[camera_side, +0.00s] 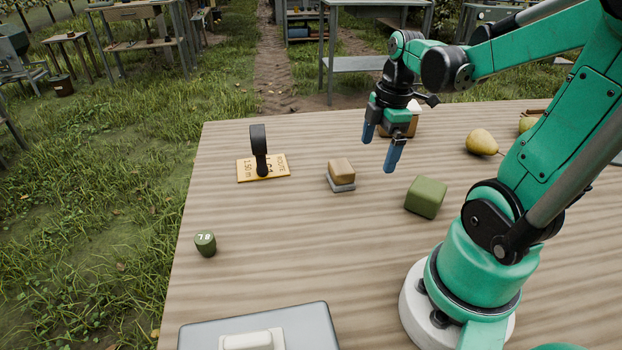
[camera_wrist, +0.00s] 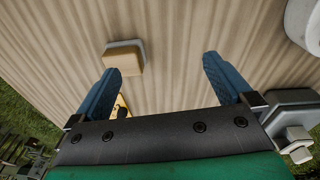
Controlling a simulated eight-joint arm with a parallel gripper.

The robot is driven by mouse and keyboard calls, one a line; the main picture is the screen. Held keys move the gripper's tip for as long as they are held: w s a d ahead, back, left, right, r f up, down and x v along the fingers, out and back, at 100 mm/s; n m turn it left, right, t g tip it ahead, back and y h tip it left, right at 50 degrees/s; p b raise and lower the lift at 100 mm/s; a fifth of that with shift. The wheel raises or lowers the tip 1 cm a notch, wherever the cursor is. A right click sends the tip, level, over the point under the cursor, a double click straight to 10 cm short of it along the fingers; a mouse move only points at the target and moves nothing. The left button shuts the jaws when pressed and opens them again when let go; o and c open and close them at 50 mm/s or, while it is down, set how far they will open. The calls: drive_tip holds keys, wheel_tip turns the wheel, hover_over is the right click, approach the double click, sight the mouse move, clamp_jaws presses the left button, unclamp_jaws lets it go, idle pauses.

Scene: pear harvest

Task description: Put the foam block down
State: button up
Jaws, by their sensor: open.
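My gripper (camera_side: 379,154) is open and empty, with its blue fingers above the table; the fingers also show in the wrist view (camera_wrist: 161,64). A green block (camera_side: 426,197) with rounded edges rests on the table, right of and nearer than the fingers in the side view. A tan block (camera_side: 341,166) sits on a thin grey base (camera_side: 342,187) to the left of the fingers. This tan block also shows in the wrist view (camera_wrist: 124,62), near the left fingertip and apart from it. I cannot tell by looks which block is the foam one.
A yellow plate (camera_side: 247,172) with a black upright piece stands at the left. A small green weight (camera_side: 205,244) stands near the left edge. A grey case (camera_side: 310,325) lies in front. A pear (camera_side: 481,142) lies at the back right. The middle front is clear.

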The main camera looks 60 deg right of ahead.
drive_tip(key=w+a+r+m+t, duration=0.1)
drive_tip(key=w+a+m+t, duration=0.2)
drive_tip(key=a+m, duration=0.2)
drive_tip(key=w+a+r+m+t, duration=0.2)
drive_tip(key=a+m, duration=0.3)
drive_tip(key=a, duration=0.4)
drive_tip(key=shift+w+a+r+t, duration=0.2)
drive_tip(key=shift+w+a+t, duration=0.2)
drive_tip(key=shift+t, duration=0.1)
